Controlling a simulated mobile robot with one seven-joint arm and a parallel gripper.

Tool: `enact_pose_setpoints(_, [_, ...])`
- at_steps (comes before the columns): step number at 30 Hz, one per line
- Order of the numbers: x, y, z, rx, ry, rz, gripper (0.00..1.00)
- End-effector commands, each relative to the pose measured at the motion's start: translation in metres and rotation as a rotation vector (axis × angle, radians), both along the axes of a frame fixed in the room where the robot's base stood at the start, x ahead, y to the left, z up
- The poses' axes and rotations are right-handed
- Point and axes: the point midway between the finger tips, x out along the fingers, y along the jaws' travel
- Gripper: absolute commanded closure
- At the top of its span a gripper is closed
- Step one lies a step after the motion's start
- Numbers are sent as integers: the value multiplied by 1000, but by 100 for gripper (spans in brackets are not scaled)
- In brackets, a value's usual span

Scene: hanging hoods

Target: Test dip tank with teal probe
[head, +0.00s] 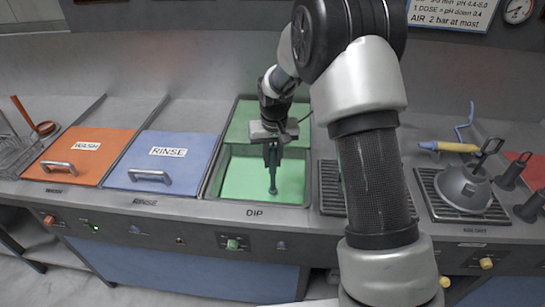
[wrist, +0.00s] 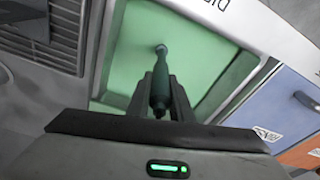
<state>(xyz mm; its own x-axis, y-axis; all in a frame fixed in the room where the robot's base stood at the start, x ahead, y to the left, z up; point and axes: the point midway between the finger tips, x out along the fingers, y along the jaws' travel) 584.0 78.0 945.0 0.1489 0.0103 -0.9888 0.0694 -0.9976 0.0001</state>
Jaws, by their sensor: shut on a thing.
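The dip tank (head: 207,180) is the bay labelled DIP, with bright green liquid (head: 240,178) showing in its front part. My gripper (head: 272,146) is over the tank, shut on the dark teal probe (head: 273,178). The probe points down toward the green surface with its rounded tip lowest. In the wrist view the probe (wrist: 160,75) is between my fingers, its tip over the green area. I cannot tell whether the tip touches or enters the liquid.
Orange WASH lid (head: 80,152) and blue RINSE lid (head: 160,152), both with handles, lie shut to the left. A slatted drain (head: 330,185) is right of the tank. Farther right, a grey funnel-like vessel (head: 463,187) stands on another drain, near a yellow-handled tool (head: 455,147).

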Motion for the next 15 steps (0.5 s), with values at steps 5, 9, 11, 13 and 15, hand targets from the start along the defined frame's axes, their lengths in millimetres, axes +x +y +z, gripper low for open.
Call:
enact_pose_setpoints(5, [0, 0, -18, 0, 0, 0, 100])
enact_pose_setpoints(9, [0, 0, -29, 0, -1, 0, 100])
enact_pose_setpoints(11, [0, 0, -33, 0, -1, 0, 100])
enact_pose_setpoints(13, [0, 0, -39, 0, -1, 0, 100])
enact_pose_setpoints(15, [0, 0, -45, 0, 0, 0, 100])
